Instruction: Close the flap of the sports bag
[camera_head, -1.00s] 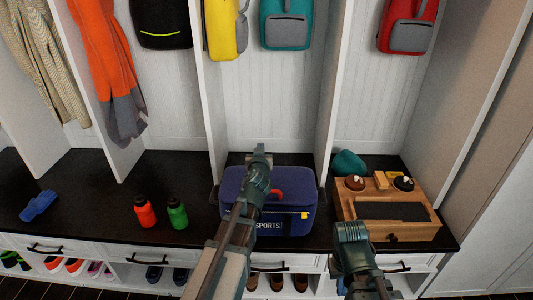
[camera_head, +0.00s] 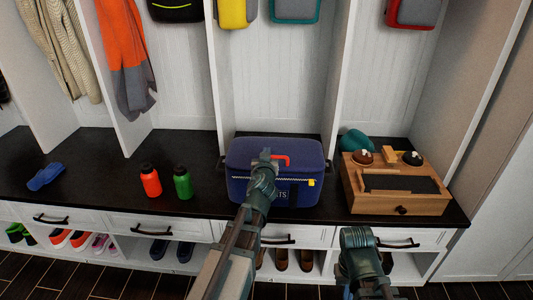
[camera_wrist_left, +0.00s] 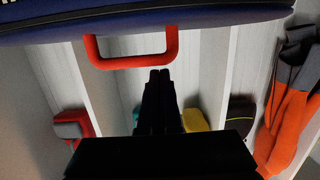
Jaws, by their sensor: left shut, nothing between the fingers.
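The blue sports bag (camera_head: 238,188) stands on the dark bench top, with a red handle (camera_head: 281,158), a light zip line and a yellow tab (camera_head: 311,183) on its front. Its flap (camera_head: 300,148) looks down, but I cannot tell if it is fully closed. My left gripper (camera_head: 265,153) is shut and empty, in front of the bag near the handle, covering part of its front. In the left wrist view, the scene is upside down; the fingertips (camera_wrist_left: 160,74) are beside the handle (camera_wrist_left: 130,62), contact unclear. My right arm shows lower right, its fingers unseen.
A wooden box (camera_head: 400,206) with brushes stands right of the bag. A red bottle (camera_head: 150,181) and green bottle (camera_head: 183,183) stand to the left, with a blue item (camera_head: 46,177) farther left. White dividers (camera_head: 340,80) rise behind. Bench between bottles and bag is clear.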

